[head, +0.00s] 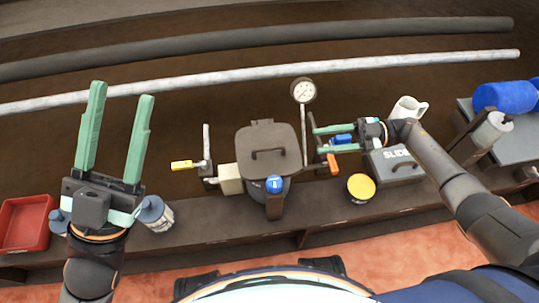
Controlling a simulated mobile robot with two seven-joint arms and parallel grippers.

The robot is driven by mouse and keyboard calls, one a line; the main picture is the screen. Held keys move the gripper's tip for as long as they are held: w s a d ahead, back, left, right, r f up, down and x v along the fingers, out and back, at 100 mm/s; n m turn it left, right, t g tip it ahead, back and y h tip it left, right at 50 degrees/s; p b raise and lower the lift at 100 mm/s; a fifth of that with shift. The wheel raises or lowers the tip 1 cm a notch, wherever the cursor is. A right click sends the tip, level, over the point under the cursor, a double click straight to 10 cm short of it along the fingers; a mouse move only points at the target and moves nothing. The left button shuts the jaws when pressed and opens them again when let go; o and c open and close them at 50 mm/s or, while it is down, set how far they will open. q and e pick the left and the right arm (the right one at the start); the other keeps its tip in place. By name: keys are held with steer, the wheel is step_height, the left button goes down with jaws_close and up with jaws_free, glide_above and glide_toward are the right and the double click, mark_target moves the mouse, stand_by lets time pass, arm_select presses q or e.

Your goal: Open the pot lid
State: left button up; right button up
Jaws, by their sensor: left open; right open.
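The pot (253,183) stands at the middle of the bench with its dark square-cornered lid (277,137) lying on top. The lid has a raised bar handle (268,153) and appears shut. My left gripper (119,92) is open and empty, well to the left of the pot, with its green fingers pointing away from me. My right gripper (316,140) is open just right of the lid, with its green fingers pointing left toward it. Its fingertips are close to the lid's right edge; I cannot tell whether they touch. No handle is between the fingers.
A pressure gauge (304,91) rises behind the pot. A yellow-handled valve (182,165) is at its left and a blue knob (274,184) at its front. A grey "SLIDE" box (395,168), white mug (409,109) and yellow-topped can (361,187) are right. A red tray (27,223) is far left.

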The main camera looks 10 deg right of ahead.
mark_target(276, 147)
steer(key=a, duration=1.2)
steer(key=shift+a+b, duration=0.2)
steer(key=shift+b, duration=0.15)
jaws_close()
steer(key=shift+d, duration=0.1)
stand_by(0.8)
